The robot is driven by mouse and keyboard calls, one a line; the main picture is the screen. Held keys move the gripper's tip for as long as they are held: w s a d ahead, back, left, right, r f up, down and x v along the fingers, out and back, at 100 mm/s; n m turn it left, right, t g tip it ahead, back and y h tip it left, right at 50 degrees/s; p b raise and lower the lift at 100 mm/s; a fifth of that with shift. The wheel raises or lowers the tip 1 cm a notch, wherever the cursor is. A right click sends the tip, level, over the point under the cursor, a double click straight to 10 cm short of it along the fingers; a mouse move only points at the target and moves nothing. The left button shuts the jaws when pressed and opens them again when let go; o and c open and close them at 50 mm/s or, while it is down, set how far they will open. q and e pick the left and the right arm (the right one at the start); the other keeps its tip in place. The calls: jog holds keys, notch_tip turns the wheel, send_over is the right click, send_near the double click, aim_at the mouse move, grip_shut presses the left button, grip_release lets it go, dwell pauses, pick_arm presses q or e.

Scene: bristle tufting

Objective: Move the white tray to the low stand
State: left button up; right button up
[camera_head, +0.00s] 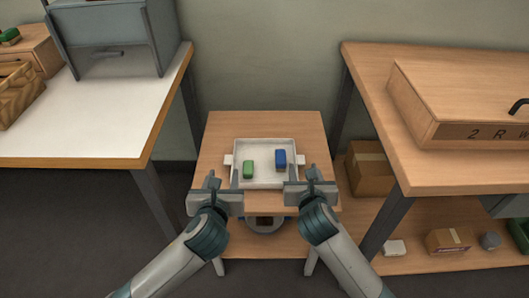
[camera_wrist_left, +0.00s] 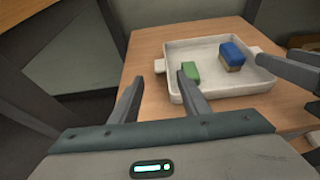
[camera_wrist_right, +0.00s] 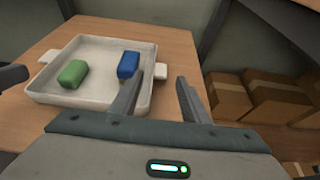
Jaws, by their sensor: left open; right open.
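The white tray (camera_head: 265,181) rests on the low wooden stand (camera_head: 265,125) between the two tables. It has a small handle on its left and right sides. A green block (camera_head: 248,169) and a blue block (camera_head: 281,159) sit inside it; in the left wrist view the blue one (camera_wrist_left: 232,53) shows a tan lower layer. My left gripper (camera_wrist_left: 160,92) is open and empty, at the near left of the tray. My right gripper (camera_wrist_right: 160,92) is open and empty, at the near right. Neither gripper is closed on a handle. The tray's near corners are partly hidden by the grippers in the head view.
A white-topped table (camera_head: 90,120) with a grey cabinet (camera_head: 115,35) stands at left. A wooden workbench (camera_head: 430,175) with a wooden box (camera_head: 430,105) stands at right. Cardboard boxes (camera_head: 370,165) sit on its lower shelf. The stand's far surface is clear.

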jog(key=shift+v, duration=2)
